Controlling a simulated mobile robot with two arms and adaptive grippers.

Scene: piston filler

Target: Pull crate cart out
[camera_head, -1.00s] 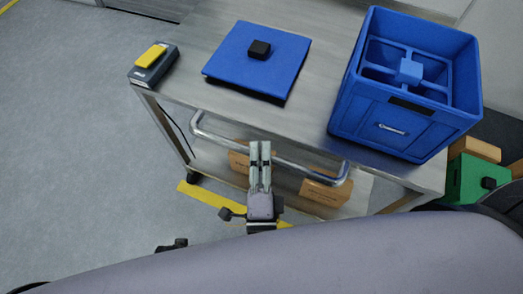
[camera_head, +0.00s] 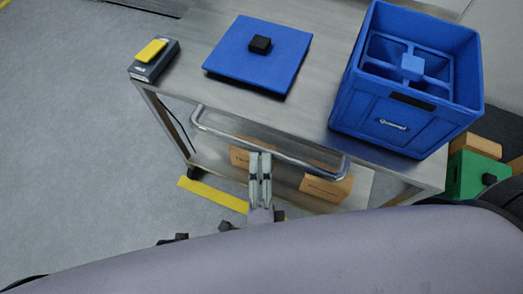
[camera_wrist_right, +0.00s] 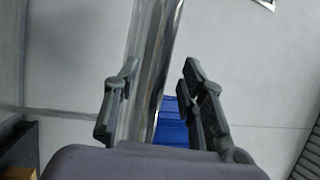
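The crate cart is a steel cart with a flat top (camera_head: 215,75) and a lower shelf. Its curved metal handle bar (camera_head: 225,133) runs along the near side. My right gripper (camera_head: 260,156) is at the middle of the bar, its fingertips close to it. In the right wrist view, the fingers (camera_wrist_right: 160,85) are apart, one on each side of the shiny bar (camera_wrist_right: 150,60), with a gap on the right. A blue crate (camera_head: 365,118) stands on the cart's right end. My left gripper is not in view.
A flat blue panel with a black block (camera_head: 260,45) and a dark device with a yellow top (camera_head: 151,51) lie on the cart. Brown boxes (camera_head: 327,186) are on the lower shelf. A green box (camera_head: 468,176) is at right. Floor at left is clear.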

